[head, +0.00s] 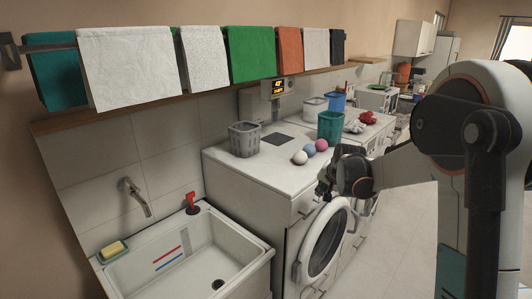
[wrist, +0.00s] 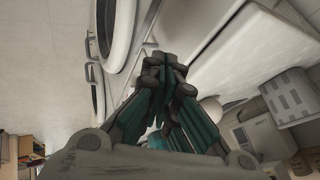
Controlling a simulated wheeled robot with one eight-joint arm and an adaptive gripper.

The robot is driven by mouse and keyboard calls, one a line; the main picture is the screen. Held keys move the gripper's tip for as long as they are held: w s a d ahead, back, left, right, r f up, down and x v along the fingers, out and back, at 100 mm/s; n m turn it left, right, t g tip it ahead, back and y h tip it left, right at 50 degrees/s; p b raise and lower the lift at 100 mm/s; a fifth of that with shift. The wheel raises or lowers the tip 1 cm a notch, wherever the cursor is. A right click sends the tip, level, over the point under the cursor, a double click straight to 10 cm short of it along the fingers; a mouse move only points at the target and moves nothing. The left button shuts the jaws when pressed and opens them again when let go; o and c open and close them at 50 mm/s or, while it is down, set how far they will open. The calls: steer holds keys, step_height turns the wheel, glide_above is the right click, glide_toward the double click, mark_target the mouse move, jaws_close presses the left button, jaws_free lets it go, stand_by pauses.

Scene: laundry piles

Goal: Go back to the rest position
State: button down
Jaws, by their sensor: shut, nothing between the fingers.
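My arm reaches in from the right in the head view. I cannot tell whether the gripper touches the machine.
A teal bin (head: 330,126) is behind. A sink (head: 190,255) is at the lower left. Towels (head: 250,53) hang above. The floor (head: 395,235) at right looks clear.

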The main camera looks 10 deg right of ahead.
steer(key=s+a+r+n+b, duration=0.25)
steer(key=s+a, duration=0.25)
steer(key=s, duration=0.5)
steer(key=s+a+r+n+b, duration=0.2)
steer(key=s+a+r+b, duration=0.15)
steer(key=s, duration=0.65)
steer(key=s+a+f+n+b, duration=0.2)
steer(key=s+f, duration=0.2)
steer(key=s, duration=0.5)
steer(key=s+a+f+n+b, duration=0.2)
steer(key=s+f, duration=0.3)
steer(key=s, duration=0.5)
steer(key=shift+s+a, duration=0.15)
steer(key=shift+a, duration=0.2)
steer(key=shift+n, duration=0.25)
